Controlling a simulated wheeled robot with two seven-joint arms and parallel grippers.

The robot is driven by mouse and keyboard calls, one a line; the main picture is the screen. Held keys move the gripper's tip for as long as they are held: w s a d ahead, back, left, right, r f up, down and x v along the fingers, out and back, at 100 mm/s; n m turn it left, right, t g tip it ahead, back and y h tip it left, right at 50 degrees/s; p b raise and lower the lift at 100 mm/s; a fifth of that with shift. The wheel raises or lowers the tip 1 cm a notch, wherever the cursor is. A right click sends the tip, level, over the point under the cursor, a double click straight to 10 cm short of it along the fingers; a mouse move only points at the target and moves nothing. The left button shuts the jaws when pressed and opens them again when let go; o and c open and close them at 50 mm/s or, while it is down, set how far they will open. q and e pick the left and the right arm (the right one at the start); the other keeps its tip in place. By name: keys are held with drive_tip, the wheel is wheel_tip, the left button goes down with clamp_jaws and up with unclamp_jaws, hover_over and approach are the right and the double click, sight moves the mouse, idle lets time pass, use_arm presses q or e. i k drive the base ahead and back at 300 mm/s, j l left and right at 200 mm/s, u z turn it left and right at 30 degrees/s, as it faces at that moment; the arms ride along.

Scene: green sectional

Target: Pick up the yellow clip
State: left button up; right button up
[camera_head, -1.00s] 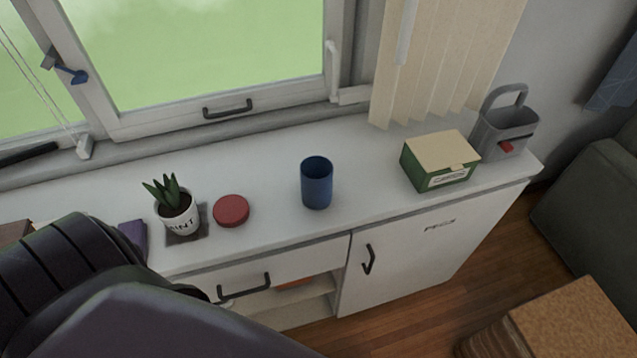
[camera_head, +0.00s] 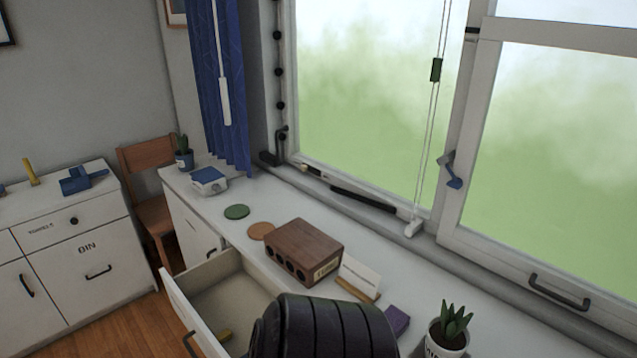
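A small yellow object (camera_head: 224,336) lies inside the open drawer (camera_head: 178,297), near its front. It may be the yellow clip, but it is too small and partly cut off by the dark arm part to be sure. Another yellow upright piece (camera_head: 31,172) stands on the far left cabinet; its kind is unclear. A dark ribbed part of my arm covers the bottom middle of the view. Neither of my grippers shows.
The white counter holds a brown wooden box (camera_head: 303,252), a card on a stand (camera_head: 359,279), a purple block (camera_head: 397,319), a potted plant (camera_head: 447,332), green (camera_head: 236,212) and orange discs (camera_head: 260,231) and a blue-white box (camera_head: 209,181). A wooden chair (camera_head: 152,190) stands behind.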

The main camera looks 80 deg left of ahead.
sight(223, 337)
drive_tip(key=u, duration=3.5)
drive_tip(key=j+z, duration=0.35)
drive_tip(key=j, duration=0.25)
drive_tip(key=j+z, duration=0.3)
drive_tip(key=j, duration=0.3)
drive_tip(key=k+j+z, duration=0.15)
drive_tip(key=j+z, duration=0.2)
drive_tip(key=j, duration=0.25)
